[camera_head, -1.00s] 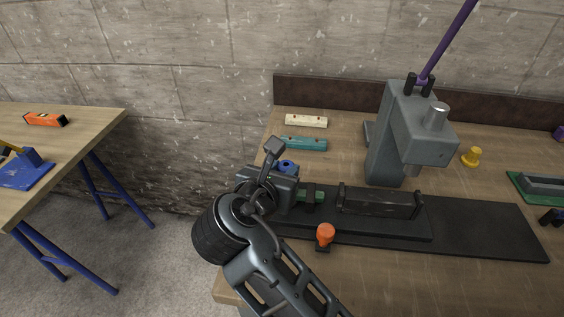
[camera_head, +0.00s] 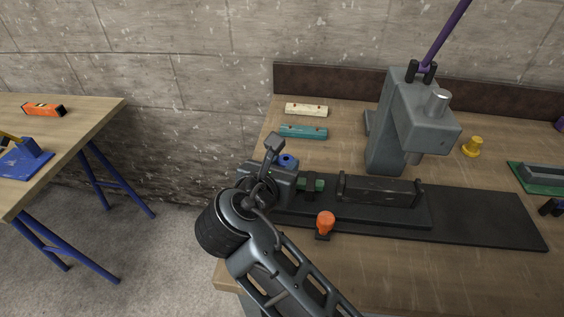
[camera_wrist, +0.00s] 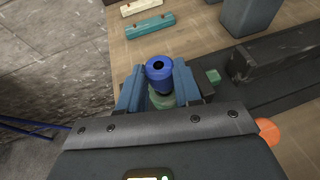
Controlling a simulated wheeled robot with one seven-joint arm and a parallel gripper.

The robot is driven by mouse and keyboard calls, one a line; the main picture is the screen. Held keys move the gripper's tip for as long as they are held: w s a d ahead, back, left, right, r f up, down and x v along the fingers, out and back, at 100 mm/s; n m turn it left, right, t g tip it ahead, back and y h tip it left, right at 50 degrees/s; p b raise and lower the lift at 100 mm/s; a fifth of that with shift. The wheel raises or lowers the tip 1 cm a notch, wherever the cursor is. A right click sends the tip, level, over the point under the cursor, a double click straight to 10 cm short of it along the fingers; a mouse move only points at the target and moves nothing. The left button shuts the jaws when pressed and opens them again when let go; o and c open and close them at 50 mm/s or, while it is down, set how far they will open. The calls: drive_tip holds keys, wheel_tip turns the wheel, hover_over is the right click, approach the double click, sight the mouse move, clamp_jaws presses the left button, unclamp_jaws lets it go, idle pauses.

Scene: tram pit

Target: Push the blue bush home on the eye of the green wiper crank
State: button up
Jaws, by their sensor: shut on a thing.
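The blue bush (camera_wrist: 160,74) is a short flanged cylinder with a dark central hole. In the wrist view it stands upright above the rounded green eye (camera_wrist: 162,101) of the wiper crank. The head view shows its top (camera_head: 288,160) beyond my wrist. My gripper (camera_wrist: 159,88) has one finger on each side of the bush and is shut on it. The bush's lower end and how far it sits on the eye are hidden. The green crank arm (camera_head: 314,185) runs right from my gripper to a black fixture.
A dark fixture plate (camera_head: 480,222) carries a black block (camera_head: 380,191). An orange knob (camera_head: 325,222) stands close to my wrist. A grey press (camera_head: 405,120) rises behind. A teal bar (camera_head: 303,132) and a cream bar (camera_head: 306,110) lie behind the bush. Bare bench lies in front.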

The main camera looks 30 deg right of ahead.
drive_tip(key=shift+f, duration=0.55)
drive_tip(key=o, duration=1.1)
drive_tip(key=shift+b+v, duration=0.35)
drive_tip(key=shift+v, duration=3.6)
